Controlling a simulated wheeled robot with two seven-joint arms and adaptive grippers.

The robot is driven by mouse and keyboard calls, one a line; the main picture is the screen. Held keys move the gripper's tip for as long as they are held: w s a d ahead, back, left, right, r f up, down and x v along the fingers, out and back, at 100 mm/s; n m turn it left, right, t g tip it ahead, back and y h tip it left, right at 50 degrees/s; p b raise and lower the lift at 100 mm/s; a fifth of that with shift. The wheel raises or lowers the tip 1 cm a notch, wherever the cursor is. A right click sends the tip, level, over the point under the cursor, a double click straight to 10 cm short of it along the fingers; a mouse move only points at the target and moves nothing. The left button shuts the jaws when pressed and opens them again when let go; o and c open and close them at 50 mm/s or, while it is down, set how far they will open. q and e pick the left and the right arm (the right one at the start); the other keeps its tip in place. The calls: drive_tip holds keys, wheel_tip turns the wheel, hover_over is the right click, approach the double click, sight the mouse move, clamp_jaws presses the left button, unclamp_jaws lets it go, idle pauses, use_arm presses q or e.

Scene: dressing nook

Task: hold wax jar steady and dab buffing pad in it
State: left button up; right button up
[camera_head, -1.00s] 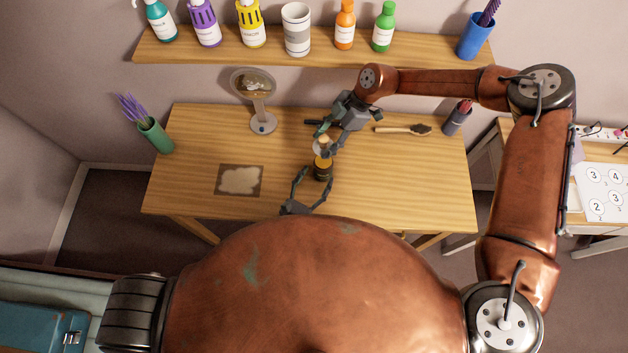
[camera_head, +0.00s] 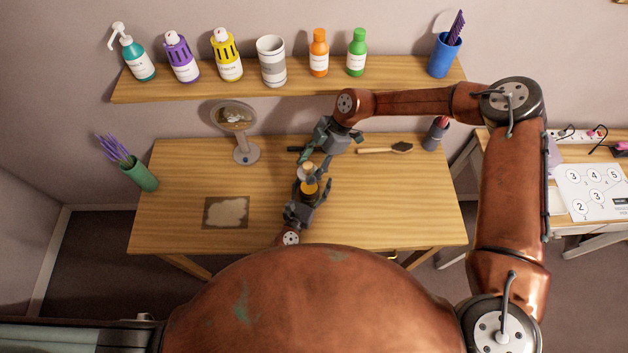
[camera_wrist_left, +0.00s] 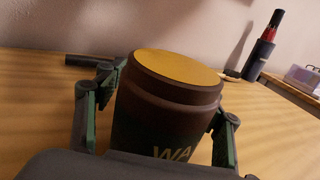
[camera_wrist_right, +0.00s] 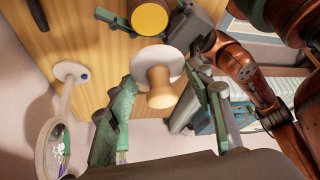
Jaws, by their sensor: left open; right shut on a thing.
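The wax jar (camera_head: 309,189), dark with a yellow top, stands on the table. It fills the middle of the left wrist view (camera_wrist_left: 160,110), part of its label showing. My left gripper (camera_head: 313,185) is open, with one finger on each side of the jar; I cannot tell whether they touch it. My right gripper (camera_head: 319,166) is shut on the buffing pad (camera_head: 308,169), a white disc with a pale wooden knob. In the right wrist view the pad (camera_wrist_right: 160,88) is between the fingers, apart from the jar's yellow wax (camera_wrist_right: 150,18).
A round mirror (camera_head: 234,117) stands at the back left, a stained mat (camera_head: 209,222) at the front left. A shelf (camera_head: 290,88) with bottles is behind. The table's right front is clear.

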use_arm(q)
drive_tip(key=shift+c, duration=0.7)
drive_tip(key=c, duration=1.5)
